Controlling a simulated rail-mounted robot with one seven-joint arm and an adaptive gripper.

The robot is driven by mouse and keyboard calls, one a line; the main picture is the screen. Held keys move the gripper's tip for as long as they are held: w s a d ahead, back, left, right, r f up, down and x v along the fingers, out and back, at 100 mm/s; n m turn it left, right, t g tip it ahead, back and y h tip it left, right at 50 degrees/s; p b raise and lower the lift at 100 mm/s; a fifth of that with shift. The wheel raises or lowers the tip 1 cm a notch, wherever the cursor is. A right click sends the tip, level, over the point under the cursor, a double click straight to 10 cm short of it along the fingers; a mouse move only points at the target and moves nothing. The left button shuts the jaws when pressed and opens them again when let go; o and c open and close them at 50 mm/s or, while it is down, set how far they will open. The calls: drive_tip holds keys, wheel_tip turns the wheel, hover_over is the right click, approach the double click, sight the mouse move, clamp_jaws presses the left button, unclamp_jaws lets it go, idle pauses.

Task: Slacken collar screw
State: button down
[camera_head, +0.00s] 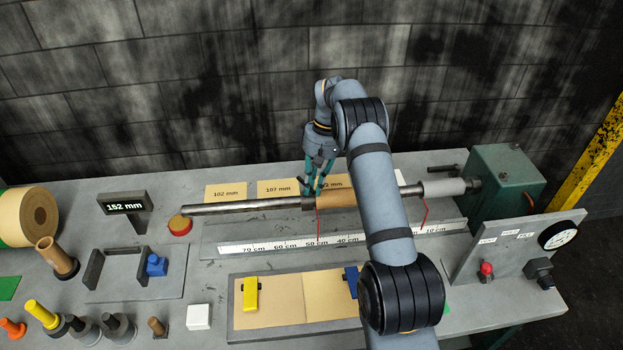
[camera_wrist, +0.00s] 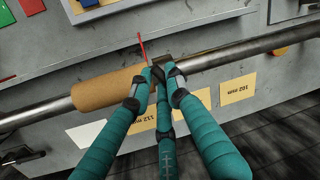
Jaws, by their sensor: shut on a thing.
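A long steel shaft (camera_head: 240,207) runs across the bench and carries a brown core (camera_head: 338,198). A dark collar (camera_head: 308,203) sits on the shaft against the core's left end; it also shows in the wrist view (camera_wrist: 178,62) just beyond my fingertips. A thin red pointer (camera_head: 318,226) hangs by the collar over the scale; in the wrist view it is a red rod (camera_wrist: 142,46). My gripper (camera_head: 318,191) comes down from above at the collar. Its teal fingers (camera_wrist: 160,70) are closed together on the collar screw, which they mostly hide.
A white centimetre scale (camera_head: 283,245) lies in front of the shaft. A second red pointer (camera_head: 425,213) is at the right, near a pale sleeve (camera_head: 443,188) and a green housing (camera_head: 507,178). Cardboard labels (camera_head: 226,193) lie behind the shaft. A sign (camera_head: 124,206) reads 152 mm.

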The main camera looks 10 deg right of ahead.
drive_tip(key=shift+w+d+n+p, duration=0.15)
drive_tip(key=shift+n+p, duration=0.5)
drive_tip(key=shift+n, duration=0.45)
drive_tip(key=c, duration=1.6)
unclamp_jaws()
drive_tip(key=shift+c, duration=0.2)
wheel_tip(320, 180, up, 7)
drive_tip(key=d, duration=0.1)
drive_tip(key=shift+w+r, duration=0.15)
drive_tip(key=shift+w, duration=0.25)
drive_tip(key=shift+d, duration=0.1)
